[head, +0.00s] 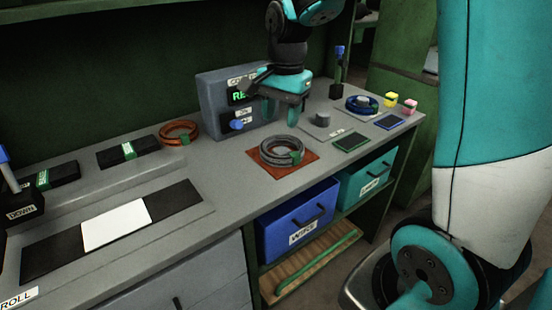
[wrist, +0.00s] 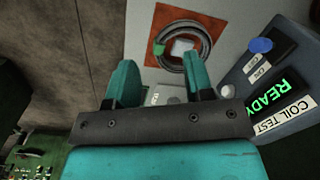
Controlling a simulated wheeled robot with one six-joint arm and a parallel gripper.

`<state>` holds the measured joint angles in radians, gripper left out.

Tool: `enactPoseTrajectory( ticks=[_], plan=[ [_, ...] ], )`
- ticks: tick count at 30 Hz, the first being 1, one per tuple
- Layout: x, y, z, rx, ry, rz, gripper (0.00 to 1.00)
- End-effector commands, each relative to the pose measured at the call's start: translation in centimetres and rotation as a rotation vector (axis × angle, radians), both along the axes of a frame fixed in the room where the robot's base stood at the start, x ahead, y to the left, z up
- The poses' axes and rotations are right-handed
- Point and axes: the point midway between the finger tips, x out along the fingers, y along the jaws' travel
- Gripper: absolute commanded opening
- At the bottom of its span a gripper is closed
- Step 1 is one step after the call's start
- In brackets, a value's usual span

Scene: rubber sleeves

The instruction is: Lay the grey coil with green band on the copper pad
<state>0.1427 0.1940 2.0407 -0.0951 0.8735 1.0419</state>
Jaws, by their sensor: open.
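The grey coil with green band (head: 283,139) lies on the copper pad (head: 304,167) on the bench. It looks flat, with its green band at the right side of the ring in the head view. In the wrist view the coil (wrist: 207,52) lies on the copper pad (wrist: 160,14), with its green band at the left. My gripper (head: 281,115) is open and empty. It hangs above the bench, behind the coil and apart from it. In the wrist view its two teal fingers (wrist: 159,86) stand spread, with the coil beyond them.
A grey coil tester (head: 213,98) with a lit READY display stands behind the coil. An orange coil (head: 179,131) lies left. A blue coil (head: 361,103), a grey cylinder (head: 322,119), a green pad (head: 351,142) and a blue pad (head: 389,122) are right. Blue and teal bins sit below.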

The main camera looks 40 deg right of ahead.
Motion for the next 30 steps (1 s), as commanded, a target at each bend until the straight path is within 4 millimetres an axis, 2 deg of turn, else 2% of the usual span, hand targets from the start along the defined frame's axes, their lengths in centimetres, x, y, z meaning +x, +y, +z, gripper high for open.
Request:
enactPoseTrajectory(
  ticks=[1, 3, 6, 9, 12, 16, 30],
  plan=[
    [-2.1, 3.5, 0.9, 0.023, -0.032, 0.225, 0.48],
    [-5.6, 7.9, 1.6, 0.061, -0.084, 0.566, 0.48],
    [-11.1, 12.9, 2.1, 0.113, -0.167, 1.023, 0.48],
    [-16.0, 16.0, 2.2, 0.155, -0.248, 1.380, 0.48],
    [-19.1, 17.6, 2.1, 0.182, -0.306, 1.602, 0.48],
    [-20.6, 18.2, 2.0, 0.196, -0.334, 1.704, 0.48],
    [-20.4, 18.1, 2.0, 0.195, -0.333, 1.700, 0.48]
  ],
)
